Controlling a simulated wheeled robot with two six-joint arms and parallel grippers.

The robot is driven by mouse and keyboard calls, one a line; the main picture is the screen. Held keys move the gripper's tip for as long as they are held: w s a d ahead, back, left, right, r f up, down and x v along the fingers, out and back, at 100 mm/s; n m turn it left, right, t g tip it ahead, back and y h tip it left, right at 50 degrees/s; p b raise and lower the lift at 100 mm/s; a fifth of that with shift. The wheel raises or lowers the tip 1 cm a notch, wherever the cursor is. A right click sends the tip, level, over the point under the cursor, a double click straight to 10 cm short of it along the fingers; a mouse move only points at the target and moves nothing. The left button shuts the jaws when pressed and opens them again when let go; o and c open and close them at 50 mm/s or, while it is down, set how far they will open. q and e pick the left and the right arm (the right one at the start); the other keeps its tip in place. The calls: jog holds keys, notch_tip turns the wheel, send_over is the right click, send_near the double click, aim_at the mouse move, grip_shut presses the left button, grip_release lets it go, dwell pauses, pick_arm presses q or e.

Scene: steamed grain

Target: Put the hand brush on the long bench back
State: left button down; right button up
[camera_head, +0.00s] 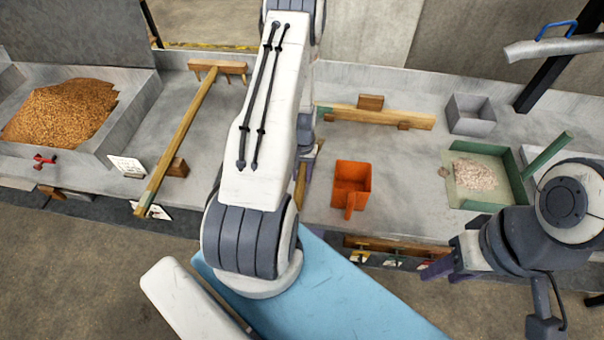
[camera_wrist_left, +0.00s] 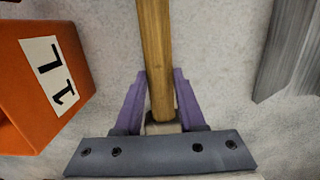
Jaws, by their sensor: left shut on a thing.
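My left gripper (camera_wrist_left: 161,105) is shut on a wooden handle (camera_wrist_left: 155,45), seen between its purple fingers in the left wrist view. It appears to be the hand brush's handle; no bristles show. In the head view the left arm hides most of this gripper, and a short piece of the wood (camera_head: 300,187) shows beside the arm, left of the orange container. The long bench (camera_head: 410,165) is a grey surface running across the view. My right gripper (camera_head: 438,267) is near the bench's front edge at the right; its fingers are too hidden to tell their opening.
An orange container (camera_head: 352,185) stands close to the left gripper, and its numbered side shows in the left wrist view (camera_wrist_left: 45,80). A wooden bar (camera_head: 375,116), grey box (camera_head: 471,114) and green tray (camera_head: 492,148) lie on the bench. A long-handled wooden rake (camera_head: 185,120) and grain trough (camera_head: 128,120) are left.

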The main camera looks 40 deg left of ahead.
pick_arm(q)
jog(key=shift+f, duration=0.25)
dwell(0.6)
jog(key=shift+c, duration=2.1)
grip_release()
jog(key=shift+r, duration=0.1)
notch_tip(320, 180, up, 10)
jog(key=w+b, duration=0.1)
jog(key=d+r+m, duration=0.3)
jog(key=d+r, duration=0.4)
jog(key=d, duration=0.3)
jog(key=d+r+m, duration=0.3)
jog(key=d+r, duration=0.3)
jog(key=d, duration=0.3)
jog(key=s+d+r+m, duration=0.3)
jog(key=s+d, duration=0.3)
jog(key=s, duration=0.2)
jog(key=s+d+r+m+t, duration=0.1)
jog(key=s+d+r+m, duration=0.3)
jog(key=s, duration=0.5)
jog(key=shift+s+d+r+m, duration=0.15)
jog(key=shift+d+r+m, duration=0.15)
jog(key=shift+d+r, duration=0.5)
